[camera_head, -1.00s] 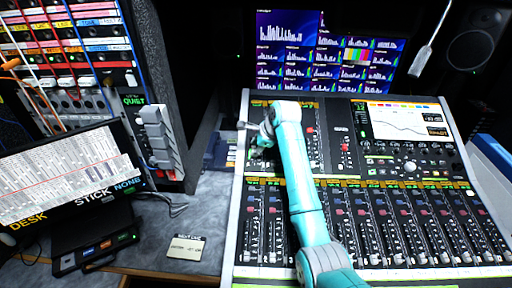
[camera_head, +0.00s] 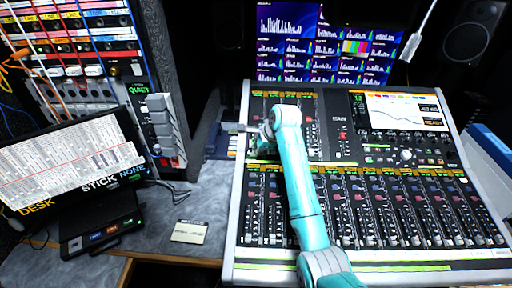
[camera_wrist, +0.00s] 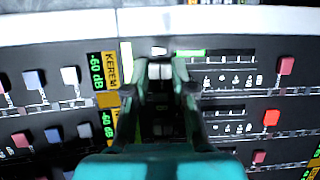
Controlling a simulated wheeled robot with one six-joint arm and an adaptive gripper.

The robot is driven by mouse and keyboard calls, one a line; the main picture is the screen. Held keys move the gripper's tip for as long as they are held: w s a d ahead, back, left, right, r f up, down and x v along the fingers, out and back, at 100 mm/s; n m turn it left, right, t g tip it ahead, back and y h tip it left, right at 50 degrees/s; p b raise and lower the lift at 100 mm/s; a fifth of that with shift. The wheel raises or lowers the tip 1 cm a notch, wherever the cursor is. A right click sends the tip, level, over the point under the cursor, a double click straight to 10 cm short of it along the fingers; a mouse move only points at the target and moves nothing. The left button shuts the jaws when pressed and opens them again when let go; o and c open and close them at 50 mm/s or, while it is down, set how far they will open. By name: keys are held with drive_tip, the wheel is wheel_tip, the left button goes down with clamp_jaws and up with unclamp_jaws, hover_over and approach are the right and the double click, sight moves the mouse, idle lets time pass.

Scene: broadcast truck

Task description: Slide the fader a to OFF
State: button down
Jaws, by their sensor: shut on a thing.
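The mixing console (camera_head: 242,200) fills the middle and right of the head view, with several fader strips in an upper and a lower bank. My gripper (camera_head: 262,144) is low over the left end of the upper bank, near the label strip between the banks. My arm partly hides it there. In the wrist view my gripper (camera_wrist: 161,80) is shut with its fingertips on either side of a small pale fader cap (camera_wrist: 160,70). The fingers hide much of that fader's slot, and its lettering cannot be read.
In the wrist view, other caps stand close by, including a red one (camera_wrist: 271,118) and a white one (camera_wrist: 70,75). A laptop-like screen (camera_head: 75,160) and a note card (camera_head: 189,231) are on the left desk. Monitors (camera_head: 320,45) stand behind the console.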

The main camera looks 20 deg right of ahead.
drive_tip(key=c, duration=1)
unclamp_jaws()
drive_tip(key=shift+s+a+f, duration=0.1)
drive_tip(key=shift+s+f, duration=0.05)
drive_tip(key=shift+s, duration=0.1)
drive_tip(key=shift+o, duration=0.2)
drive_tip(key=shift+s+r, duration=0.15)
drive_tip(key=shift+r, duration=0.35)
drive_tip(key=v, duration=1.1)
drive_tip(key=shift+f, duration=0.1)
